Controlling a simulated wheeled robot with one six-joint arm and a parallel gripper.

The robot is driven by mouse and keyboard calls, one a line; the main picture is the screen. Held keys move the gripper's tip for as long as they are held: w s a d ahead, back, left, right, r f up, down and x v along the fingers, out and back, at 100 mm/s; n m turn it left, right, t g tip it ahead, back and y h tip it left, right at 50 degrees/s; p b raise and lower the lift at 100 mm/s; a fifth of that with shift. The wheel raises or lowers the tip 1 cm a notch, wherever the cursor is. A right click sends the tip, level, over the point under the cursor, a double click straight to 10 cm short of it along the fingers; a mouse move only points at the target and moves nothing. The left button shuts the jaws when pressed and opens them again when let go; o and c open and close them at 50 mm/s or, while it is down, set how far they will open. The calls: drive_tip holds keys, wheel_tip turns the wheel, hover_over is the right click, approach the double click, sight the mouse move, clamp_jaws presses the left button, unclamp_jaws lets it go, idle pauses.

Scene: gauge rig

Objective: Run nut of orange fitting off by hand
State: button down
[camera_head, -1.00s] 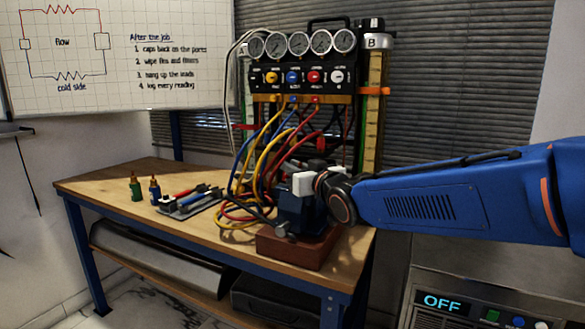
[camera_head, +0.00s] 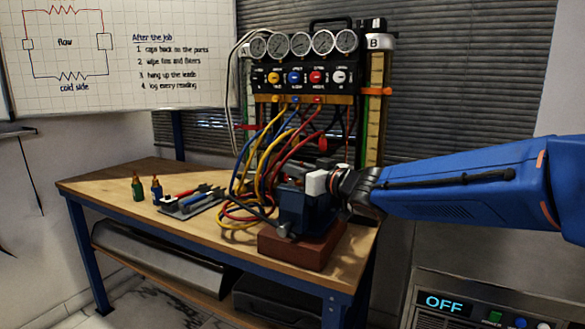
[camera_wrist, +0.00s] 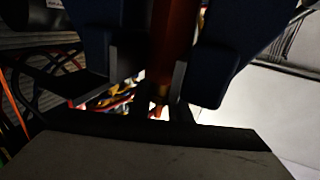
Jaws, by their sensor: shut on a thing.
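My gripper (camera_head: 318,183) is at the blue vise (camera_head: 304,212), reaching in from the right. In the wrist view its dark fingers (camera_wrist: 152,80) are shut around an upright orange-brown part (camera_wrist: 172,40), which looks like the orange fitting. This view is very dark, and I cannot make out the nut or its thread. In the head view the fitting is hidden by my gripper and the vise.
The vise stands on a red-brown block (camera_head: 300,250) at the bench's front right. Yellow, red and blue hoses (camera_head: 262,170) hang close by, from the gauge panel (camera_head: 303,75). A grey tool tray (camera_head: 190,208) and two small bottles (camera_head: 147,188) are at left.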

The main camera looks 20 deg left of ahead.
drive_tip(key=shift+s+a+f+n+g+y, duration=0.15)
drive_tip(key=shift+n+g+y, duration=0.1)
drive_tip(key=shift+n+g, duration=0.4)
drive_tip(key=shift+s+d+r+n+g+y, duration=0.1)
drive_tip(key=shift+n+g+y, duration=0.2)
drive_tip(key=shift+g, duration=0.5)
drive_tip(key=shift+s+a+f+n+g+y, duration=0.1)
drive_tip(key=shift+s+n+g+y, duration=0.05)
drive_tip(key=shift+n+g, duration=0.5)
drive_tip(key=shift+s+g, duration=0.15)
drive_tip(key=shift+g, duration=0.25)
drive_tip(key=c, duration=1.6)
unclamp_jaws()
drive_tip(key=shift+c, duration=0.2)
drive_tip(key=s+d, duration=0.2)
drive_tip(key=d, duration=1.5)
drive_tip(key=shift+s+d, duration=0.15)
drive_tip(key=shift+s, duration=0.15)
